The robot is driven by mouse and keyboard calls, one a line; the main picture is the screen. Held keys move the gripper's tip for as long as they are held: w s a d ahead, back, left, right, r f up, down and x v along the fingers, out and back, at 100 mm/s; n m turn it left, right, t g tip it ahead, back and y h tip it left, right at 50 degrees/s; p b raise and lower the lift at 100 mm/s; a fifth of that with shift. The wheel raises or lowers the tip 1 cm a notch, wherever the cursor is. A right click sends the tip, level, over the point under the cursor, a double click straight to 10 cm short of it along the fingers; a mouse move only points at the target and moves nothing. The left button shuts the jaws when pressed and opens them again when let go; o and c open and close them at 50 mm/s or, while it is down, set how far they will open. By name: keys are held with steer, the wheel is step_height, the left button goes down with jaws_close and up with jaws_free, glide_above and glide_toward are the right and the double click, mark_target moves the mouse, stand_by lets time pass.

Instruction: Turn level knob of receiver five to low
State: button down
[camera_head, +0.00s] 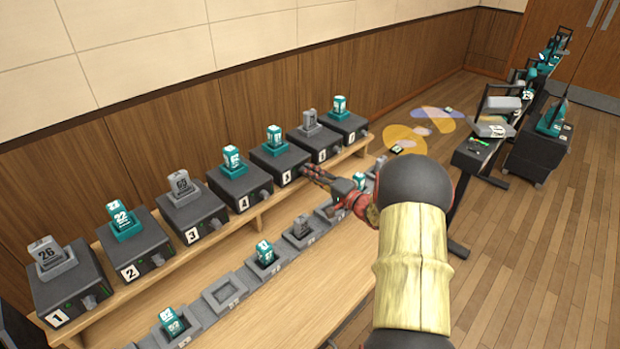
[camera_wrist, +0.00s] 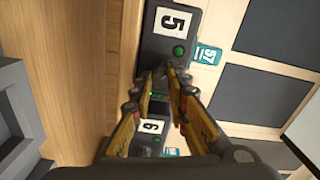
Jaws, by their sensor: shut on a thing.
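Receiver five (camera_head: 281,163) is a dark box on the wooden shelf with a white "5" label and a teal pack standing in its top. In the wrist view its front face (camera_wrist: 157,48) shows the label, a lit green light and a teal pack marked 57 beside it. My gripper (camera_head: 309,172) reaches the right side of its front. In the wrist view my gripper (camera_wrist: 163,75) is shut on the level knob at the end of the face beyond the light. The fingers mostly hide the knob, so its angle cannot be read.
Receiver six (camera_head: 314,141) stands close beside, under my fingers in the wrist view (camera_wrist: 138,143). Receiver four (camera_head: 240,184) is on the other side. A row of grey charging cradles (camera_head: 222,293) runs along the table in front.

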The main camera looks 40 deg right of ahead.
steer(key=shift+f+n, duration=0.2)
steer(key=shift+n, duration=7.4)
steer(key=c, duration=2)
jaws_free()
steer(key=shift+r, duration=0.1)
steer(key=shift+s, duration=0.1)
steer(key=s, duration=0.8)
steer(key=s+d, duration=0.1)
steer(key=s, duration=0.3)
